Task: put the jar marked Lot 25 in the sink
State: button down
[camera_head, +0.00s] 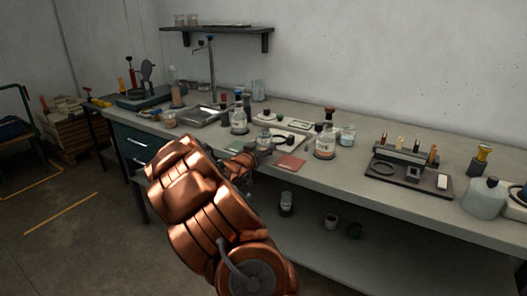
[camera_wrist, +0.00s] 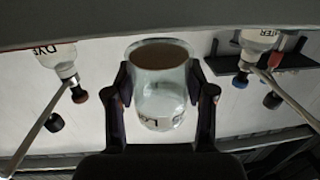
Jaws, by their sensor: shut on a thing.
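My gripper (camera_wrist: 160,100) is shut on a clear glass jar (camera_wrist: 160,85) with brown contents, its two fingers against the jar's sides. A white label shows on the jar, but only a letter like "L" can be made out, so I cannot read the lot number. In the head view my copper arm reaches to the bench's front edge and largely hides the gripper (camera_head: 256,150). The metal sink (camera_head: 188,122) is set in the bench to the left and behind my gripper, below a tall faucet (camera_head: 211,68).
A reddish mat (camera_head: 290,162) lies near the front edge. A small jar (camera_head: 170,119) stands left of the sink. A shelf (camera_head: 215,29) hangs above.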

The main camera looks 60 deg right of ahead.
jog(key=shift+f, duration=0.95)
jog(key=shift+f, duration=0.15)
jog(key=shift+c, duration=2)
grip_release()
jog(key=shift+a, duration=0.1)
jog(key=s+a+b, duration=0.1)
jog(key=a, duration=1)
jog(key=shift+s+a+r, duration=0.35)
jog(key=shift+s+r, duration=0.05)
jog(key=shift+r, duration=0.05)
jog(key=shift+w, duration=0.1)
